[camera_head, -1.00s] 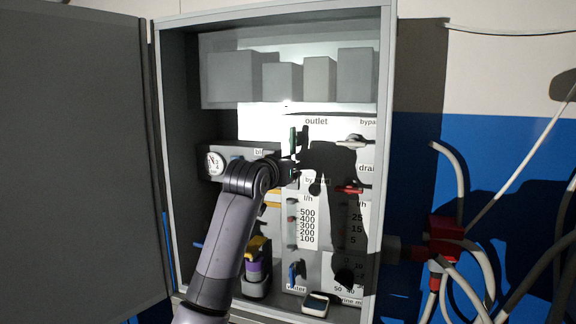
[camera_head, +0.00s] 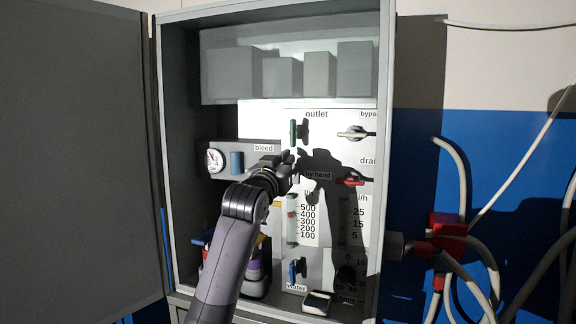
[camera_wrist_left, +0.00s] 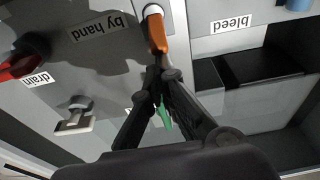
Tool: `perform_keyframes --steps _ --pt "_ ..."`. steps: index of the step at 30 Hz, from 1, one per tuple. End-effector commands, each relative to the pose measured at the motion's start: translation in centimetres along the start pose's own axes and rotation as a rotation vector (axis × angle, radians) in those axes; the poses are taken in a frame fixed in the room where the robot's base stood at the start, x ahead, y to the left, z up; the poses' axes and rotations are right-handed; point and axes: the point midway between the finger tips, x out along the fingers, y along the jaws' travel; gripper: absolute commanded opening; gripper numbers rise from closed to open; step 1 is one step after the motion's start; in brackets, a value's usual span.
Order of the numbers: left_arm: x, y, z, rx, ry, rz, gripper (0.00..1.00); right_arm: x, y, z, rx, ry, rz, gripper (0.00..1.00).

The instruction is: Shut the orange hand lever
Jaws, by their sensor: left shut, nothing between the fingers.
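The orange hand lever (camera_wrist_left: 157,32) is in the left wrist view, hanging from a round white pivot beside the "by hand" label (camera_wrist_left: 97,26); that view is upside down. In the head view the lever is hidden behind my left gripper (camera_head: 289,172). My left gripper (camera_wrist_left: 160,74) is shut and empty, with its fingertips at the lever's free end. I cannot tell whether they touch it. My right gripper is not in view.
A green outlet handle (camera_head: 293,132) is above my gripper. A red drain lever (camera_head: 352,181) and a bypass lever (camera_head: 354,133) are to its right. A blue bleed knob (camera_head: 237,162) is to its left. The open cabinet door (camera_head: 75,150) stands at the left.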

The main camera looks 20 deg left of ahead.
Motion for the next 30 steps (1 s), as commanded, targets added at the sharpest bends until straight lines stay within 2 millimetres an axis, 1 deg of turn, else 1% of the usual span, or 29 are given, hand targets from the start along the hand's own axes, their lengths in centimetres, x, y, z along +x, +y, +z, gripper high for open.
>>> perform_keyframes --steps 1,8,11,13,15,17,19,20,22,26,30 --pt "-0.2 0.0 0.7 -0.001 0.013 0.0 0.0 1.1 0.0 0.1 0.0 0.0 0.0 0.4" --pt "-0.7 0.0 1.6 0.0 0.124 -0.001 0.0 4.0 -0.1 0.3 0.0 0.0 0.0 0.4" --pt "-1.0 0.0 1.8 0.0 0.124 -0.001 0.0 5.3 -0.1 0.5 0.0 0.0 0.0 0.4" --pt "-1.2 0.0 2.4 0.0 0.127 -0.001 0.0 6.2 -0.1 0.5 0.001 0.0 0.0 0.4" --pt "-1.4 0.0 3.0 -0.001 0.195 0.0 0.0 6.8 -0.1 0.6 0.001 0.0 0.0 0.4" --pt "-1.5 0.0 3.2 0.0 0.251 -0.001 0.0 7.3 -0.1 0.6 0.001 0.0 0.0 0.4" --pt "-1.7 -0.1 3.1 0.001 0.256 -0.001 0.0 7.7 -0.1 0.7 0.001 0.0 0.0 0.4" --pt "-1.6 0.0 2.6 0.001 0.256 -0.001 0.0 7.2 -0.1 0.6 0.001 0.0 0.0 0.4" --pt "-1.6 0.0 2.6 0.001 0.254 -0.001 0.0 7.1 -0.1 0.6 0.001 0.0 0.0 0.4" --pt "-1.6 0.0 2.7 0.001 0.253 -0.001 0.0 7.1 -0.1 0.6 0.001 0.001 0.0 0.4" --pt "-1.6 -0.1 3.3 0.0 0.252 -0.001 0.0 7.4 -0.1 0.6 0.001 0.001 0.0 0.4"
